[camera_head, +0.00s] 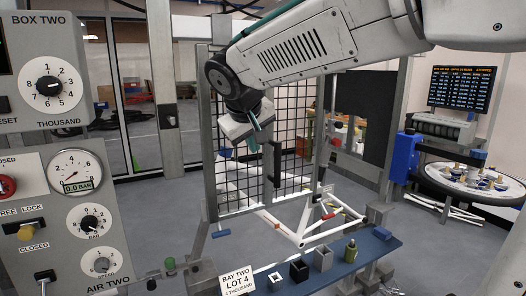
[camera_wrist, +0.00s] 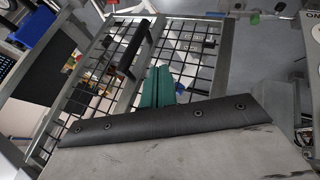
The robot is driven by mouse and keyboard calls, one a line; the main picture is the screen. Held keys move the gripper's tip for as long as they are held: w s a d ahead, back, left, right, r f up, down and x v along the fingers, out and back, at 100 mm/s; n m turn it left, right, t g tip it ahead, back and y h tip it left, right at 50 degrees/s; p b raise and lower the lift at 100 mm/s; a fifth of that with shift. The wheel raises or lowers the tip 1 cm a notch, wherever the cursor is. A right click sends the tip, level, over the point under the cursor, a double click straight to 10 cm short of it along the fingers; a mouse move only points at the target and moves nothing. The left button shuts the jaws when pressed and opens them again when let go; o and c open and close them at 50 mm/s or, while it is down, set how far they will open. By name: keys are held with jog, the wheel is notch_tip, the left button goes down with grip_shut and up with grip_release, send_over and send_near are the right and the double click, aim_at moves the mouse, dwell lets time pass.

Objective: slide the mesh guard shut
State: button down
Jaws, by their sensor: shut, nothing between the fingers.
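The mesh guard (camera_head: 232,185) is a grey-framed panel of black wire mesh, standing upright at the centre of the head view. It carries a black vertical handle (camera_head: 273,164). In the wrist view the mesh (camera_wrist: 187,62) and the black handle (camera_wrist: 137,50) lie beyond the fingers. My gripper (camera_head: 253,138) has teal fingers, pressed together and empty. It is in front of the mesh, up and left of the handle. In the wrist view the fingers (camera_wrist: 157,87) show apart from the handle. Whether they touch the guard I cannot tell.
A blue bench (camera_head: 340,262) with small blocks and a bottle runs along the front. Control panels (camera_head: 75,225) fill the left. A round table (camera_head: 470,180) stands at right.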

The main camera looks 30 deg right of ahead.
jog(key=w+d+f, duration=0.4)
jog(key=d+f, duration=0.3)
jog(key=shift+w+d, duration=0.2)
jog(key=shift+w, duration=0.2)
